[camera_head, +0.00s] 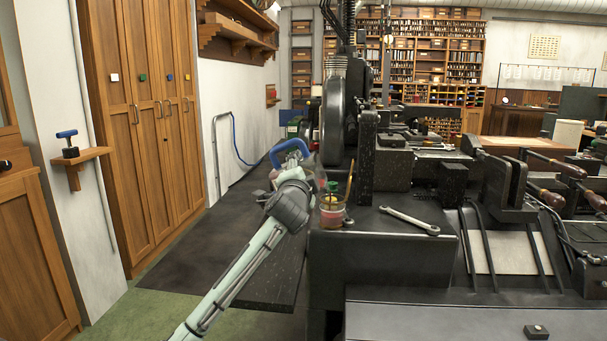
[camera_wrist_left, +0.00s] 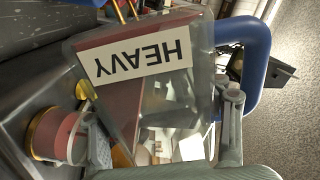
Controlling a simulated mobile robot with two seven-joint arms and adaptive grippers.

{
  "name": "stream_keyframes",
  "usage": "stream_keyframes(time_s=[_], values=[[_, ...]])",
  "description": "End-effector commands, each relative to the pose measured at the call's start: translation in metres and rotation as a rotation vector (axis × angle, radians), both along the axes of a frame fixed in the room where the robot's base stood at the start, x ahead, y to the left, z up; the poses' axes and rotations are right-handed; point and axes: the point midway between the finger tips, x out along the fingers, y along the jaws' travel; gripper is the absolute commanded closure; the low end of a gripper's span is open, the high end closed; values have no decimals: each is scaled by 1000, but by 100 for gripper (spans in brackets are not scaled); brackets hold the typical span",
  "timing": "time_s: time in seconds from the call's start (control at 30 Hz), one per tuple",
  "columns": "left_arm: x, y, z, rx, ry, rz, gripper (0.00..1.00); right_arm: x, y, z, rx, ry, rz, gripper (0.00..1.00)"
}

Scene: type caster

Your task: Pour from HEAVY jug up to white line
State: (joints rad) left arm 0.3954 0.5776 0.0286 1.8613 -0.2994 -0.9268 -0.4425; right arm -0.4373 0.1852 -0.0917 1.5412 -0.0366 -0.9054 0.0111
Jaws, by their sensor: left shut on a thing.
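The HEAVY jug is clear, with a blue handle (camera_head: 290,150) and a white HEAVY label (camera_wrist_left: 143,58). Reddish liquid shows inside it. My left gripper (camera_head: 298,177) is shut on the jug and holds it beside a glass (camera_head: 332,214) at the edge of the black machine. The jug looks tilted, but its exact angle is hard to tell. The glass holds pink contents and also shows at the lower left of the left wrist view (camera_wrist_left: 58,135). My right gripper is not in view.
A wrench (camera_head: 409,220) lies on the black machine top right of the glass. A thin brown stick (camera_head: 349,180) stands by the glass. Tall wooden cabinets (camera_head: 140,120) are at left.

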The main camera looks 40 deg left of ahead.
Motion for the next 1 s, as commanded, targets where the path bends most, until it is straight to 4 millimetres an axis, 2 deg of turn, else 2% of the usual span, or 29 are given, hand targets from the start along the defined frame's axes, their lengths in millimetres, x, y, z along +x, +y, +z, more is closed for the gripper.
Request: stream_keyframes(time_s=[0.53,1.0], values=[[1,-1,4,34,18,0,74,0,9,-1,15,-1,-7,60],[2,-2,7,76,43,0,74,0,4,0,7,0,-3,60]])
